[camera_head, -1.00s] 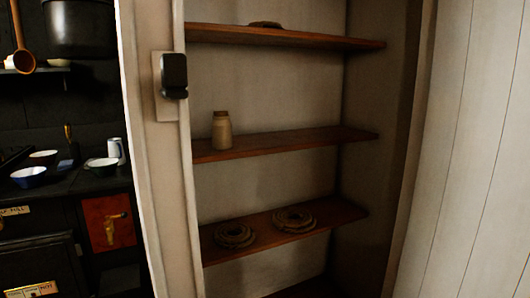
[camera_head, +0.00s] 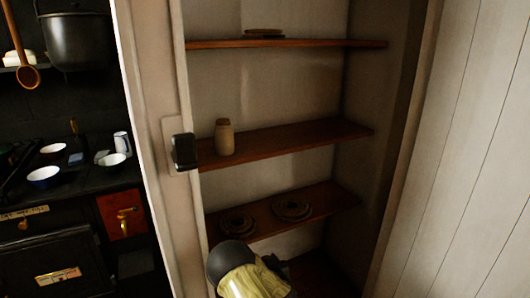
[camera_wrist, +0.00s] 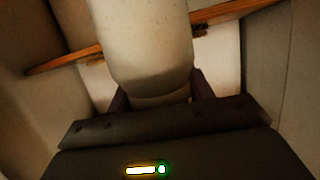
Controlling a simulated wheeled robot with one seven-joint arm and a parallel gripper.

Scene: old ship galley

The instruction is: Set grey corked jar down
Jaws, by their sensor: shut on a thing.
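The grey jar (camera_wrist: 138,45) fills the upper middle of the wrist view, with its narrower end toward my gripper. My gripper (camera_wrist: 160,97) is shut on that narrower end, a dark finger on each side. The cork cannot be made out. In the head view, part of my arm shows at the bottom centre, in front of the lower shelves; the held jar cannot be clearly seen there.
A tan jar (camera_head: 225,138) stands at the left of the middle shelf (camera_head: 290,140). Two coiled rope mats (camera_head: 292,208) lie on the lower shelf (camera_head: 335,200). The upper shelf (camera_head: 340,43) holds a flat brown item (camera_head: 263,32). The middle shelf's right side is clear.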

